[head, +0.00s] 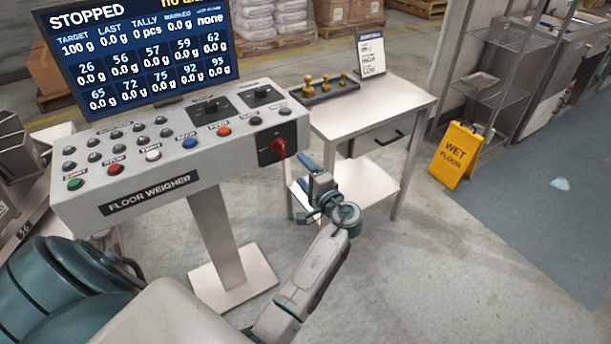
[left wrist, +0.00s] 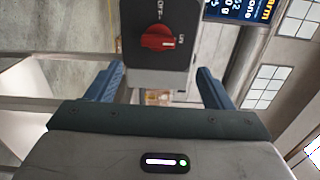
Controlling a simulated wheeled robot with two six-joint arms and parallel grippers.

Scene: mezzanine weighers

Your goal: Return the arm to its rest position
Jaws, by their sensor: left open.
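My left gripper (head: 308,175) is open and empty in the head view, in front of the console's right end and a little below the red rotary switch (head: 277,149). In the left wrist view the red switch (left wrist: 158,40) lies ahead, between and beyond the two blue fingers, with OFF and ON lettering beside it. The fingers look apart from it. The floor weigher console (head: 150,208) stands on a post, with its screen (head: 140,50) reading STOPPED. My right gripper is not in view.
A small side table (head: 415,98) right of the console holds a rack of brass weights (head: 325,88) and a sign card (head: 370,55). A yellow wet floor sign (head: 455,155) stands farther right, near wire shelving (head: 500,90).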

